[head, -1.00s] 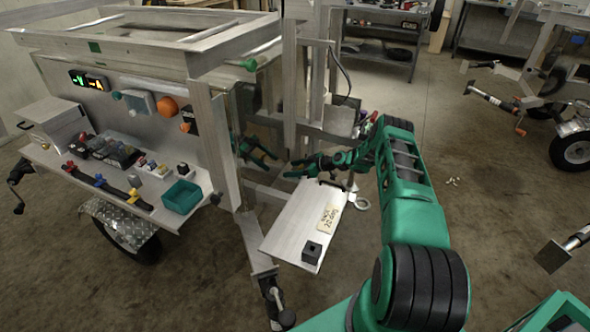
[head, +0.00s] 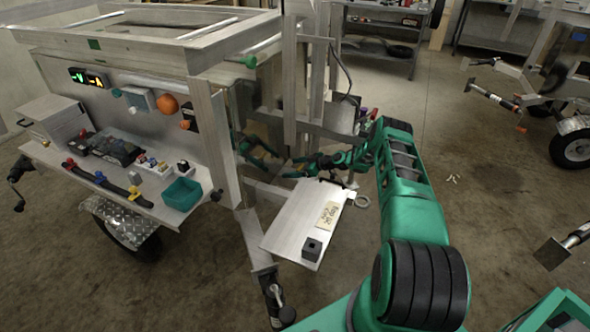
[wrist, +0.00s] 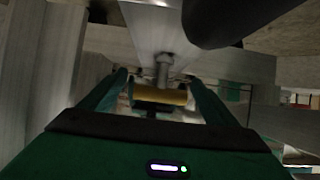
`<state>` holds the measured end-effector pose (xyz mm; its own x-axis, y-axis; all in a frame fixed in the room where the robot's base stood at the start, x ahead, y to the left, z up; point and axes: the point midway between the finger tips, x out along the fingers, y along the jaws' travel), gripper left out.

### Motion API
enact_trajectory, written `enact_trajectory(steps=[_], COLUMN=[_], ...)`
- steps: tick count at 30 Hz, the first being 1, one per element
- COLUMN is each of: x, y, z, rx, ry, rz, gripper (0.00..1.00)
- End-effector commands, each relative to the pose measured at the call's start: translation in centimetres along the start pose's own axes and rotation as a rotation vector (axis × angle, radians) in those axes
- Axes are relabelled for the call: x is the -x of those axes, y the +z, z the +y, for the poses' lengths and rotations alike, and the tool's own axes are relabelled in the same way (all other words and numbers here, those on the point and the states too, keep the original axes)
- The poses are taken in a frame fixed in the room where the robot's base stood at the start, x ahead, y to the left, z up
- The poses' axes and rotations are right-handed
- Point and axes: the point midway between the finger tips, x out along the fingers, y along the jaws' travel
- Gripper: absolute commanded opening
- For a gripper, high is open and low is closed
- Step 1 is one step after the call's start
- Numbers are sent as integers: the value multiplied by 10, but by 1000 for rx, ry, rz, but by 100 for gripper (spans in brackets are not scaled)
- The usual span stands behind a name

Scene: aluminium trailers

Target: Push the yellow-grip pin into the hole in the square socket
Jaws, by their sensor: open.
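My gripper (wrist: 158,78) has its two green fingers spread, one on each side of the yellow-grip pin (wrist: 160,97) in the wrist view. The yellow grip lies crosswise between the fingers, and its grey shank (wrist: 163,70) points away towards a pale square aluminium bar (wrist: 150,28). I cannot tell how far the shank sits in any hole. In the head view my gripper (head: 292,168) points left beside the trailer frame, and the pin is too small to make out. A dark square block (head: 311,248) stands on the fold-out plate; I cannot tell whether it is the socket.
The aluminium plate (head: 285,240) with a paper label (head: 327,214) lies below my gripper. An upright post (head: 302,90) and trailer frame are close by. A side shelf at left holds a teal bin (head: 182,194) and small parts. Open floor lies to the right.

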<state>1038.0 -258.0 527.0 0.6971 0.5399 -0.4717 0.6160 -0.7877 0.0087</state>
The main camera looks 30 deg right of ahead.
Motion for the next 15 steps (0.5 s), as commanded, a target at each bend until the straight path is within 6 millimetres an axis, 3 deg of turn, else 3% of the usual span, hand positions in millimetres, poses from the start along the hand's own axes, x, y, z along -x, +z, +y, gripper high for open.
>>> enact_trajectory(steps=[5, 15], x=[11, 72], y=[2, 1], z=[-1, 1], rx=[-5, -3], ry=[-2, 0], rz=[-2, -2], gripper=[82, 82])
